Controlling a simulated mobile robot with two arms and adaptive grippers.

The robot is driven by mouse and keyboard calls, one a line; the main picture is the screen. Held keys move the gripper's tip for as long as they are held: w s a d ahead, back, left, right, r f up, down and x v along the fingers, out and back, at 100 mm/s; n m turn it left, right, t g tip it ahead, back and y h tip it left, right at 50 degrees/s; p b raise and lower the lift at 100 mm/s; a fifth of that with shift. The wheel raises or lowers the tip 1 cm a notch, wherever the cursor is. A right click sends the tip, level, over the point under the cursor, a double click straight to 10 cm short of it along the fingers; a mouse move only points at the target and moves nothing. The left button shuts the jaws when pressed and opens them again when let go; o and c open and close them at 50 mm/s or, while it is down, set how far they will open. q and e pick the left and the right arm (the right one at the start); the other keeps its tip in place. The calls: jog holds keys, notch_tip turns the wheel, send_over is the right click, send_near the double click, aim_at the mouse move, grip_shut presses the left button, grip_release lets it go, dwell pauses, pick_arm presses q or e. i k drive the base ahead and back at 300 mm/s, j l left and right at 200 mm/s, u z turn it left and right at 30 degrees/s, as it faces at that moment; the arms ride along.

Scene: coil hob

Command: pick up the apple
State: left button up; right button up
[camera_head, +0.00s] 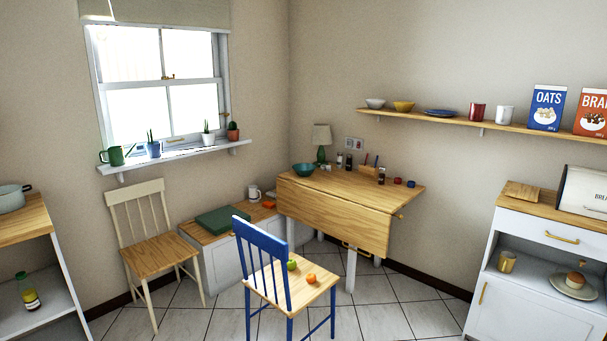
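A small round green fruit that looks like the apple (292,265) sits on the wooden seat of the blue-backed chair (302,293). Neither of my grippers shows in the head view.
A drop-leaf table (333,215) stands behind the blue-backed chair. A plain wooden chair (153,259) stands to the left, beside a low bench (225,265). White cabinets stand at the left and right edges. Tiled floor (390,322) is open to the chair's right.

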aim_at(291, 264)
jog(key=z, duration=0.55)
jog(key=i+j+z, duration=0.4)
jog(key=j, duration=0.2)
jog(key=j+z, duration=0.25)
jog(key=i+j+z, duration=0.2)
jog(key=j, duration=0.25)
jog(key=j+z, duration=0.2)
jog(key=j, duration=0.15)
jog(key=i+j+z, duration=0.1)
jog(key=j, duration=0.85)
jog(key=i+j, duration=0.15)
jog(key=j, duration=0.85)
jog(key=i+j+z, duration=0.15)
jog(key=j, duration=0.8)
jog(key=k, duration=0.05)
